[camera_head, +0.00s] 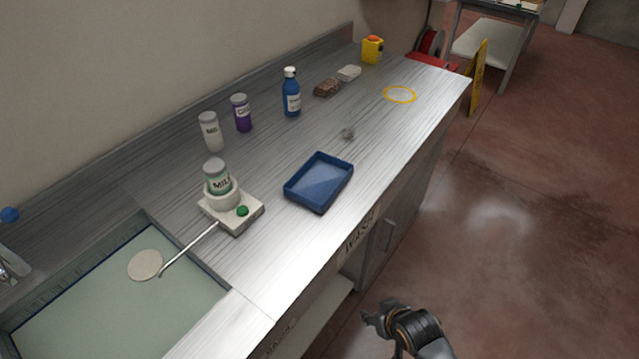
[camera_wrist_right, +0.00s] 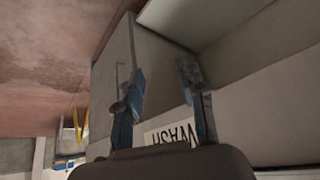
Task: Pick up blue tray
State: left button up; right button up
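The blue tray (camera_head: 319,182) is a shallow rectangular tray lying on the metal counter, right of the white device with the green button. It looks empty. My right gripper (camera_head: 372,318) is at the bottom of the head view, off the counter's front side and apart from the tray. In the right wrist view its two fingers (camera_wrist_right: 162,92) are spread with nothing between them, facing the cabinet front with the WASH label. The tray does not show in the right wrist view. My left gripper is not in view.
The white device (camera_head: 245,212) holds a jar near the tray's left. Bottles (camera_head: 291,95), a small grey item (camera_head: 347,133) and a yellow ring (camera_head: 400,94) are on the counter (camera_head: 330,245). A sink (camera_head: 110,300) is at lower left.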

jog(key=w+a+r+n+t+y, duration=0.15)
jog(key=a+r, duration=0.25)
jog(key=r, duration=0.5)
jog(key=w+a+r+n+t+y, duration=0.1)
jog(key=w+a+r, duration=0.15)
jog(key=r, duration=0.65)
jog(key=n+y, duration=0.2)
jog(key=y, duration=0.2)
send_near(295, 193)
jog(key=w+a+f, duration=0.1)
jog(key=a+f, duration=0.1)
jog(key=shift+w+a+t+h, duration=0.25)
jog(key=shift+w+a+t, duration=0.05)
jog(key=shift+w+t, duration=0.1)
jog(key=shift+w+a+f+p, duration=0.15)
jog(key=shift+w+a+p, duration=0.1)
jog(key=shift+w+p, duration=0.1)
jog(key=shift+p+x, duration=0.4)
jog(key=shift+x, duration=1.85)
grip_shut()
